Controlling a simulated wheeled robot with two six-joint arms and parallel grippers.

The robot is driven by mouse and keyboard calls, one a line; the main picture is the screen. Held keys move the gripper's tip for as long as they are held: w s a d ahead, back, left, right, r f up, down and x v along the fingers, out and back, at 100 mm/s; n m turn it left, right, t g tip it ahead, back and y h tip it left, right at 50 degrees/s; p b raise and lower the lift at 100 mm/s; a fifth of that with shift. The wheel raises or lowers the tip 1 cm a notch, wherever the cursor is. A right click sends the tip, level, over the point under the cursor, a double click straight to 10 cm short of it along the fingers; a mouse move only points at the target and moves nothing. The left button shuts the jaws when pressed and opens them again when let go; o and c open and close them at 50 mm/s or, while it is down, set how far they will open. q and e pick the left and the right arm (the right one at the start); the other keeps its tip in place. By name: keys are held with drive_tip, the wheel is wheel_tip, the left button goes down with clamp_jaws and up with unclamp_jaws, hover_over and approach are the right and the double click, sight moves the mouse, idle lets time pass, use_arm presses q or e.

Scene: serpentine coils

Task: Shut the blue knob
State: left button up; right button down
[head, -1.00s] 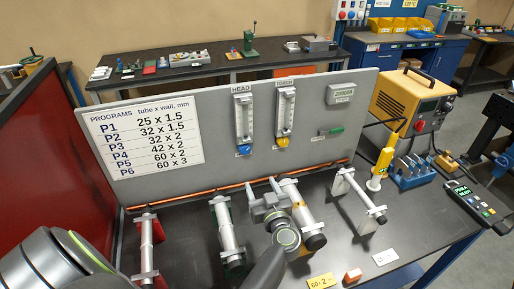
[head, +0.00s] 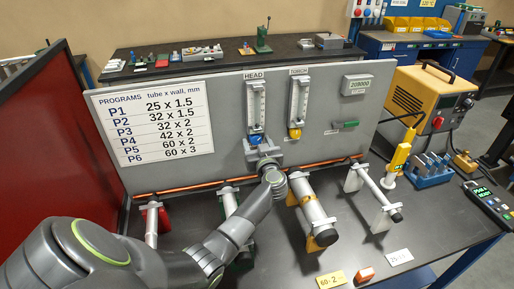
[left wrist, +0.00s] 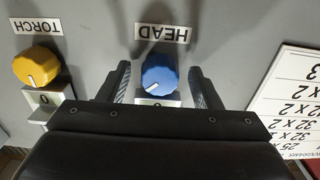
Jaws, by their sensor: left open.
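The blue knob (left wrist: 159,75) is on the grey panel (head: 195,88) under the HEAD flowmeter (head: 256,105). In the head view the knob (head: 257,139) shows just above my left gripper (head: 263,148). In the left wrist view my left gripper (left wrist: 160,85) is open, with one finger on each side of the knob and a gap on both sides. A white mark shows on the knob's face, and a label below it is partly hidden by the gripper. The yellow knob (left wrist: 36,66) under TORCH sits beside it. My right gripper is not in view.
Several tubes on stands, one of them the large tube (head: 312,208), rest on the dark bench (head: 350,240) below the panel. A copper pipe (head: 200,188) runs along the panel's foot. A yellow machine (head: 430,95) stands at the right.

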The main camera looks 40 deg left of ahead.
use_arm(q)
drive_tip(key=shift+w+a, duration=0.15)
drive_tip(key=shift+r, duration=0.1)
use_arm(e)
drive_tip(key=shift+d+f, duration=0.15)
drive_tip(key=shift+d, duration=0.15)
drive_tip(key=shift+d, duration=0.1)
use_arm(q)
drive_tip(key=shift+c, duration=0.5)
